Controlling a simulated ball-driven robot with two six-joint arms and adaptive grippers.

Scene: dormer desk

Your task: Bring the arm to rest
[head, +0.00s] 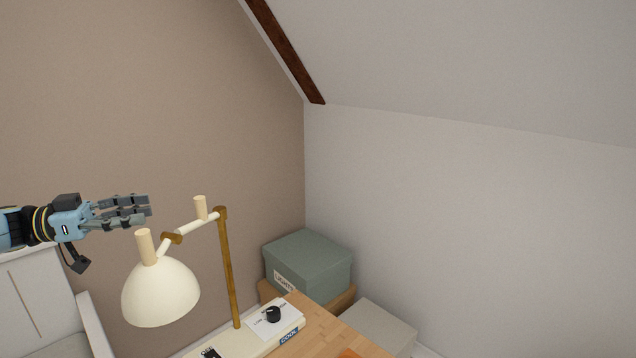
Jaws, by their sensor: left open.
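My left gripper (137,210) is at the left of the head view, at the end of an arm that comes in from the left edge. Its grey fingers point right and are open, with nothing between them. It is in the air above and to the left of the cream lamp shade (160,293), apart from it in the picture. My right gripper is not in view.
The desk lamp has a brass post (229,270) and a jointed arm with wooden pegs. A green lidded box (308,264) stands behind. A white chair (35,300) is at left.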

